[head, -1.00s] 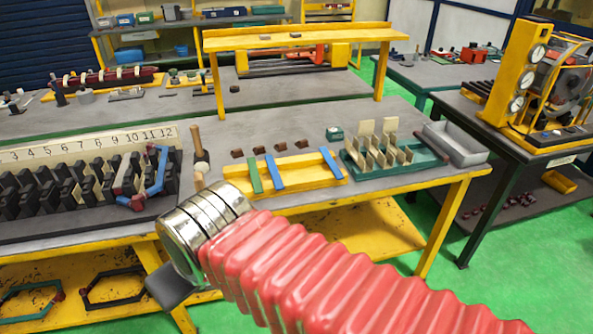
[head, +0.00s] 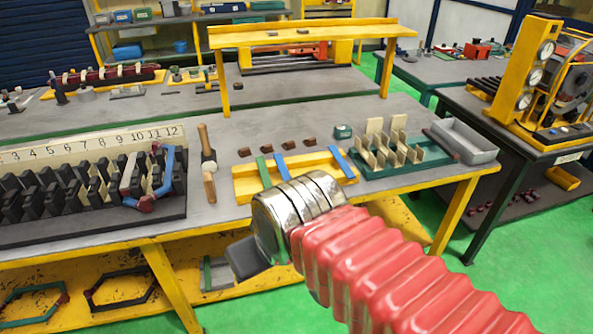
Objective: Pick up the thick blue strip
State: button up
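Two blue strips lie across the yellow tray (head: 243,188) on the near bench. One blue strip (head: 282,166) is beside a green strip (head: 264,172), and the other blue strip (head: 342,162) is at the tray's right end. I cannot tell for sure which blue one is thicker. My gripper (head: 247,259) shows as a dark grey piece below the silver wrist, in front of the bench's near edge. The wrist covers part of the tray's front and the strips' lower ends. The fingertips are mostly hidden, so their opening does not show.
A green holder (head: 400,165) with beige cards and a grey bin (head: 465,140) stand to the right. Several small brown blocks (head: 288,146) lie behind the tray.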

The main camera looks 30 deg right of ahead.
aim_at(285, 175)
jog(key=u, duration=0.05)
jog(key=i, duration=1)
jog(key=z, duration=0.05)
